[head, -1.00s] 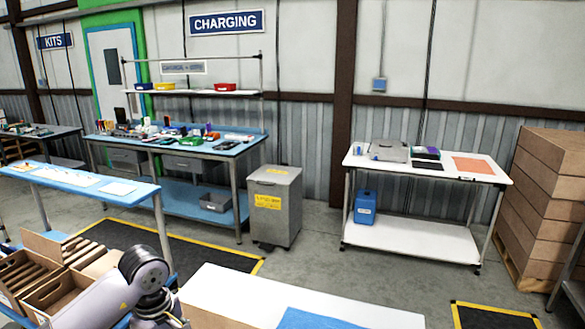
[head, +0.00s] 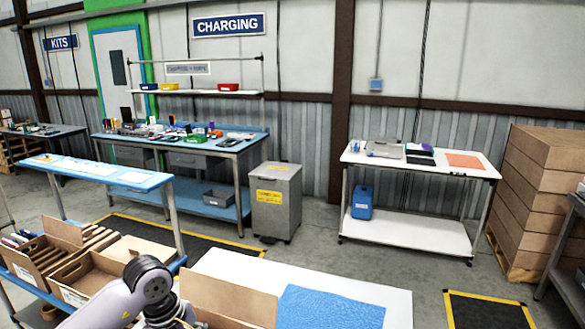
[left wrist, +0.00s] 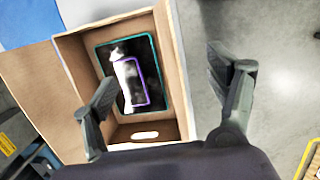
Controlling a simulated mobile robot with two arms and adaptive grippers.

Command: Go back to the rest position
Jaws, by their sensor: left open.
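My left gripper (left wrist: 165,105) is open in the left wrist view, its two dark fingers wide apart with nothing between them. Beyond the fingers is an open brown carton (left wrist: 75,70) with a dark tablet-like item (left wrist: 155,75) inside, edged in teal and purple. In the head view my left arm comes in at the bottom left, and its gripper is out of the frame. A brown carton (head: 228,298) stands beside the arm on the white table. My right gripper is not in view.
A white table (head: 395,298) with a blue mat (head: 330,307) is in front. Cartons (head: 85,272) stand on a rack at left. Beyond are a blue workbench (head: 235,146), a grey bin (head: 275,203), a white cart (head: 420,232) and stacked boxes (head: 540,205). Grey floor lies open between them.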

